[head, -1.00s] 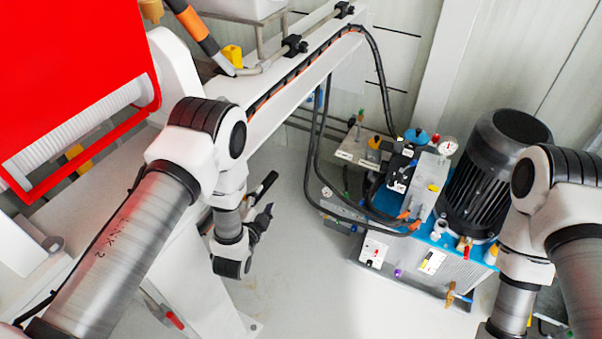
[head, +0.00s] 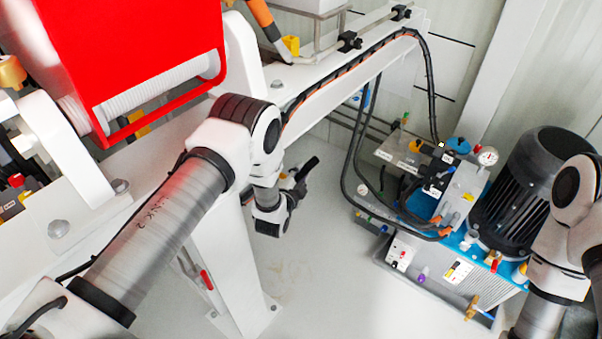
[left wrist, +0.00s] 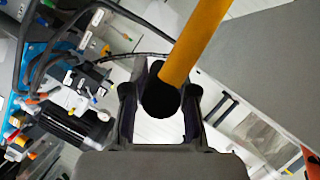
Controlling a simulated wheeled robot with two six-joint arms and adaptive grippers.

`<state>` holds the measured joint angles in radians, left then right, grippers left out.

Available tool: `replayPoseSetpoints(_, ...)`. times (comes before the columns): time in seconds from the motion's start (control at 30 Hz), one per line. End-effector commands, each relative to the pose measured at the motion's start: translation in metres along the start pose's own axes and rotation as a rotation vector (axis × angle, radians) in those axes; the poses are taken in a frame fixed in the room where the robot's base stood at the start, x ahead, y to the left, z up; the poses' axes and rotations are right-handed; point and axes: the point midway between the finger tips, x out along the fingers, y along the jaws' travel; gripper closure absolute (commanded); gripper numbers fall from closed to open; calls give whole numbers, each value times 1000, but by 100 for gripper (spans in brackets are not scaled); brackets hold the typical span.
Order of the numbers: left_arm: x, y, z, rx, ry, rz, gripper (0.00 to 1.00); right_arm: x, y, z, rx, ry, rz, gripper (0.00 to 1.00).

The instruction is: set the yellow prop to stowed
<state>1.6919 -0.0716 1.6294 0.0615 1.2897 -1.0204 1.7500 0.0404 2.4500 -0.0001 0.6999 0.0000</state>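The yellow prop (left wrist: 198,42) shows in the left wrist view as a thick yellow rod with a black end. It slants down from the top right, and its black end lies in line with the gap between my left gripper's fingers. I cannot tell whether they touch it. I cannot make the prop out in the head view. My left gripper (head: 304,177) hangs right of the white post, below the beam, with its dark fingers apart; it also shows in the left wrist view (left wrist: 162,80). My right gripper is outside the head view.
A white beam (head: 345,67) with a black cable runs above my left gripper. A red panel (head: 130,45) stands at upper left. The blue pump unit (head: 455,262) with a black motor (head: 520,195) and hoses stands at right. Floor between is clear.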

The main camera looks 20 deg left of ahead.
Motion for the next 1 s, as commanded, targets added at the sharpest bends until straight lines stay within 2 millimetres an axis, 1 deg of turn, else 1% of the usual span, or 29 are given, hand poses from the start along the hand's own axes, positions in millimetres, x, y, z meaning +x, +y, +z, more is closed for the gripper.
replayPoseSetpoints(0.03, 2, -1, -4, 2, 11, -3, 100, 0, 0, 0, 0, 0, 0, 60)
replayPoseSetpoints(0.1, 2, -2, -5, 2, 13, -3, 100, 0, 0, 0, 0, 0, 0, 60)
replayPoseSetpoints(0.27, 3, 4, -3, 10, 15, -7, 100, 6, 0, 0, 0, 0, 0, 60)
replayPoseSetpoints(0.37, 6, 16, 3, 28, 16, -14, 100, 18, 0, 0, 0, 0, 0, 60)
replayPoseSetpoints(0.47, 10, 35, 13, 57, 15, -27, 100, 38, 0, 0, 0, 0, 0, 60)
replayPoseSetpoints(0.57, 16, 61, 27, 99, 16, -44, 100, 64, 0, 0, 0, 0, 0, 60)
replayPoseSetpoints(0.67, 24, 89, 45, 154, 16, -68, 100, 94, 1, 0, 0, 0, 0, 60)
replayPoseSetpoints(0.8, 37, 130, 75, 241, 16, -105, 100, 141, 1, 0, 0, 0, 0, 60)
replayPoseSetpoints(0.9, 47, 156, 97, 304, 17, -133, 100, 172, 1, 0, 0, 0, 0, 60)
replayPoseSetpoints(1.0, 56, 177, 119, 364, 17, -159, 100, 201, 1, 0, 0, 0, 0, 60)
